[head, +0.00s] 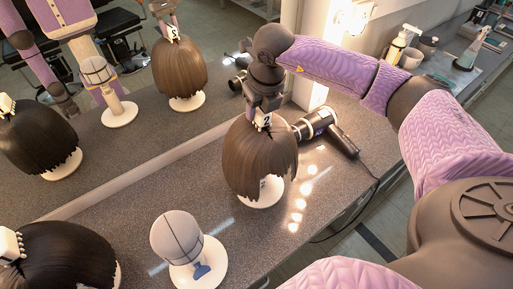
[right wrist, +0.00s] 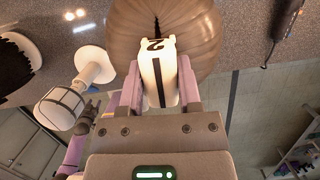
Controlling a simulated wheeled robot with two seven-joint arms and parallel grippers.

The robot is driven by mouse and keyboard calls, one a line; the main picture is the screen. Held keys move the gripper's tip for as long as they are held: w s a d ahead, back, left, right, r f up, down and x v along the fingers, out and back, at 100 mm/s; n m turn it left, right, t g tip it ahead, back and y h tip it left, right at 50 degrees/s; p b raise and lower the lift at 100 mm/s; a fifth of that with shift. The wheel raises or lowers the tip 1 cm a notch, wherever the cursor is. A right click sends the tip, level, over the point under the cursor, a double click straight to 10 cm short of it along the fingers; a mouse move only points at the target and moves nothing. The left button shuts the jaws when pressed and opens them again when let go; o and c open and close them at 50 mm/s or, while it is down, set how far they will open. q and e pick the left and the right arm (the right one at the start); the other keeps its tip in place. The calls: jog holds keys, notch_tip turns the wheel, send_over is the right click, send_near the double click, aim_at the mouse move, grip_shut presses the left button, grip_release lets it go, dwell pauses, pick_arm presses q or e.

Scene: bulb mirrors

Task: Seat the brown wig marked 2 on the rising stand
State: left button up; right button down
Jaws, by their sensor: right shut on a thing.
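The brown wig marked 2 (head: 258,160) is in the head view, over a round white base (head: 264,194). My right gripper (head: 264,107) is shut on the white numbered tab (right wrist: 158,70) at its crown. The wig hangs upright; whether it still touches the support under it is hidden. A bare stand (head: 178,238) with a grey head form, dark seam lines and a blue mark stands front left of the wig. It also shows in the right wrist view (right wrist: 60,107). My left gripper (right wrist: 90,112) shows small and dark near that stand; its jaws are unclear.
A black wig (head: 70,256) with a white tab stands at the lower left. A mirror (head: 140,130) along the back left reflects wigs, stand and my arms. The counter between wig and bare stand is clear.

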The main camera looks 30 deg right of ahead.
jog(key=w+p+v, duration=0.2)
jog(key=p+v, duration=0.4)
jog(key=v, duration=0.2)
jog(key=w+r+p+v, duration=0.1)
jog(key=w+p+v, duration=0.1)
jog(key=p+v, duration=0.4)
jog(key=shift+v, duration=1.1)
jog(key=shift+r, duration=0.1)
jog(key=shift+w+p+v, duration=0.15)
jog(key=shift+p+v, duration=0.45)
jog(key=shift+w+p+v, duration=0.15)
jog(key=shift+p+v, duration=0.4)
